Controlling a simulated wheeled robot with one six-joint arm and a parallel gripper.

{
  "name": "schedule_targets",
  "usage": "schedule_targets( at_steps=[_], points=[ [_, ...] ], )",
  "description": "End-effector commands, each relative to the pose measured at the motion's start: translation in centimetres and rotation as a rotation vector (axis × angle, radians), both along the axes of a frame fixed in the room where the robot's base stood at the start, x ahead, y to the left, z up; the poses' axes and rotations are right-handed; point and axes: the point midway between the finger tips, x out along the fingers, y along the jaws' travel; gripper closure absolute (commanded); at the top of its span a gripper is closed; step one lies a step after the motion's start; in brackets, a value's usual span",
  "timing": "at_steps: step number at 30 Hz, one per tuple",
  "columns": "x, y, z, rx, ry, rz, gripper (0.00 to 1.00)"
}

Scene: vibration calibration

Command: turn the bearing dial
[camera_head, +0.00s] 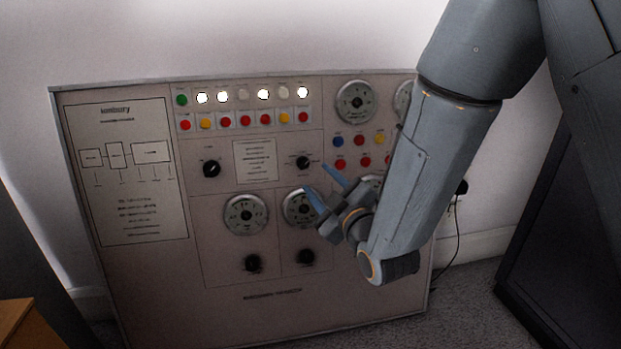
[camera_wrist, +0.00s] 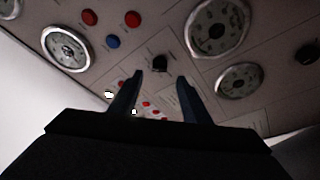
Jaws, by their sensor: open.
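The control panel (camera_head: 300,295) carries several black dial knobs, and their labels are too small to read, so I cannot tell which one is the bearing dial. One black knob (camera_head: 303,162) is at the panel's middle, just up and left of my gripper (camera_head: 325,184). My gripper is open and empty, with its two blue fingers pointing at the panel. In the wrist view, a black knob (camera_wrist: 160,63) shows between and beyond the fingertips (camera_wrist: 160,77), apart from them. Other black knobs are at the left (camera_head: 211,169), lower left (camera_head: 253,263) and lower middle (camera_head: 305,257).
Round gauges (camera_head: 246,214) sit around the knobs, one partly behind my gripper. Rows of coloured buttons (camera_head: 245,121) and lit lamps (camera_head: 263,95) run along the top. My arm hides the panel's right part. A dark cabinet (camera_head: 565,250) stands at the right.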

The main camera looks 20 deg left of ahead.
Motion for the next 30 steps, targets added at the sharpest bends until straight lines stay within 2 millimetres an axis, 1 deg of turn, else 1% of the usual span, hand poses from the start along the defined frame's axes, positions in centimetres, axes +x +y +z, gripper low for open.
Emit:
schedule_targets(
  at_steps=[9, 13, 18, 26, 30],
  points=[
    [3.4, 3.1, -0.1, 0.002, 0.0, 0.0, 0.57],
    [4.6, 4.2, -0.1, 0.001, 0.001, 0.0, 0.57],
    [5.2, 4.8, -0.1, 0.0, 0.003, -0.001, 0.57],
    [5.3, 4.9, 0.0, 0.0, 0.003, -0.001, 0.57],
    [5.3, 4.9, 0.0, 0.0, 0.003, -0.001, 0.8]
  ],
)
